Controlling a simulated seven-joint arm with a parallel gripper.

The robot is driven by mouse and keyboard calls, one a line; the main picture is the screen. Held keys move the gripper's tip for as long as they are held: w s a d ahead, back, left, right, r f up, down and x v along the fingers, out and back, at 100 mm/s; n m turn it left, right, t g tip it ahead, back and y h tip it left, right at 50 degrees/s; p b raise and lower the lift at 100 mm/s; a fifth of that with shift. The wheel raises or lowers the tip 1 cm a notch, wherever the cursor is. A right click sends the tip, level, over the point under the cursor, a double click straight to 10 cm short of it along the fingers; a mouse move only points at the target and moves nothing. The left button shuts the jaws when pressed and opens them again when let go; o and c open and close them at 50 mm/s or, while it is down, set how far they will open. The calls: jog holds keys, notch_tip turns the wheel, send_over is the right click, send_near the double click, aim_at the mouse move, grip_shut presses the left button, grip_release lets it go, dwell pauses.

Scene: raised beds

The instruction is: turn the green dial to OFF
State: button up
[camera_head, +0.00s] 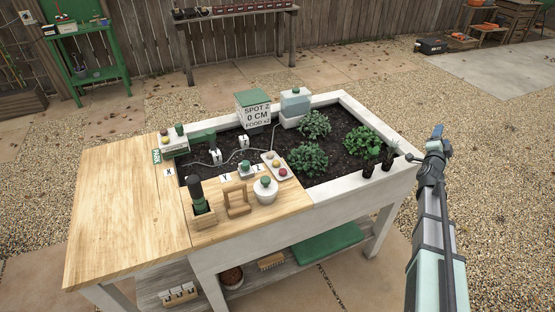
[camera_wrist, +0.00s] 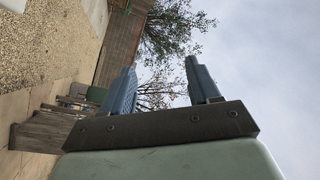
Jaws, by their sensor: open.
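Several small green parts sit on the raised bed, and I cannot tell for sure which is the green dial. A small white unit with a green top (camera_head: 246,168) stands near the bed's front edge, by small letter cards. A round white pot with a green knob (camera_head: 265,188) stands on the wooden worktop in front of it. No OFF mark is readable. My gripper (camera_head: 412,157) is beyond the bed's right end, apart from all of these. In the wrist view my gripper (camera_wrist: 160,64) is open and empty, against sky and trees.
The wooden worktop (camera_head: 125,205) is clear on the left. A dark bottle in a wooden holder (camera_head: 200,200) and a wooden frame (camera_head: 237,199) stand near the pot. A tray of colored balls (camera_head: 268,156), a labelled box (camera_head: 254,115) and leafy plants (camera_head: 307,158) lie behind.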

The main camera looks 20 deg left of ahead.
jog(key=w+a+r+n+g+y, duration=0.1)
jog(key=w+a+r+n+y, duration=0.15)
jog(key=a, duration=0.55)
jog(key=w+a+r+n+g+y, duration=0.1)
jog(key=w+a+n+y, duration=0.15)
jog(key=a, duration=0.65)
jog(key=s+a+f+n+g+y, duration=0.1)
jog(key=s+a+n+g+y, duration=0.2)
jog(key=a, duration=0.9)
jog(key=s+a+f+n+g+y, duration=0.2)
jog(key=s+a+n+g, duration=0.15)
jog(key=a, duration=0.95)
jog(key=n+g+h, duration=0.7)
jog(key=n+g, duration=0.2)
jog(key=g, duration=0.2)
send_near(245, 162)
jog(key=shift+t, duration=0.25)
jog(key=f, duration=0.9)
jog(key=shift+s+d+f, duration=0.1)
jog(key=shift+s+d, duration=0.2)
jog(key=shift+d, duration=0.05)
